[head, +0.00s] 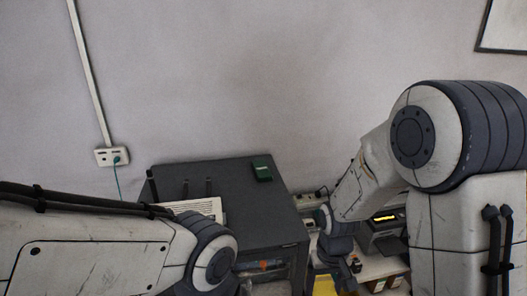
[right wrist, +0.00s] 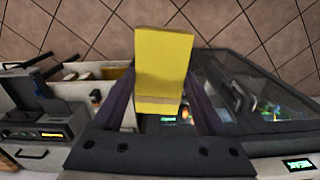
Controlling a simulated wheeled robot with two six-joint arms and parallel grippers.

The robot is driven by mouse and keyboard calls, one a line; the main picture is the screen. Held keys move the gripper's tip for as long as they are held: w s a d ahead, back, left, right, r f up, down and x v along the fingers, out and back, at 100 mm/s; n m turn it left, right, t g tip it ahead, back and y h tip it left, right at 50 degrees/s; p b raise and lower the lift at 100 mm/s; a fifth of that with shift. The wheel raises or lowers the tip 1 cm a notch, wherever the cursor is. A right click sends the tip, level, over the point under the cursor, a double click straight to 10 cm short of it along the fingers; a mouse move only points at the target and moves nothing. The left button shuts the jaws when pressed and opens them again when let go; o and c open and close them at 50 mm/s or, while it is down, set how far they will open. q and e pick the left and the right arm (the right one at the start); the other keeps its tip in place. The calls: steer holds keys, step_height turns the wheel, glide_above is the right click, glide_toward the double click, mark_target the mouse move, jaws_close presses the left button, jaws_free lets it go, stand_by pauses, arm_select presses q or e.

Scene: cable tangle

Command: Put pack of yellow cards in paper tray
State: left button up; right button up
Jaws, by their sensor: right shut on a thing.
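The pack of yellow cards (right wrist: 163,58) is between the fingers of my right gripper (right wrist: 160,88) in the right wrist view, standing out past the fingertips over a tiled floor. The right gripper is shut on it. In the head view a yellow patch (head: 324,285) shows at the bottom edge beside my right wrist, partly cut off. A dark printer-like device (right wrist: 35,130) with a lit yellow display and black tray-like flaps (right wrist: 32,88) is at the left of the right wrist view. I cannot tell whether these flaps are the paper tray. My left arm shows in the head view, but its gripper does not.
A dark cabinet (head: 225,180) carries a green box (head: 262,169) and a white router-like device (head: 200,207). Its glass front (right wrist: 265,95) is close to the right finger in the right wrist view. A cable runs from a wall socket (head: 113,156). Small boxes (head: 385,284) are at the lower right.

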steer(key=w+d+f+m, duration=0.1)
steer(key=d+f, duration=0.3)
steer(key=f, duration=0.4)
steer(key=shift+w+f, duration=0.3)
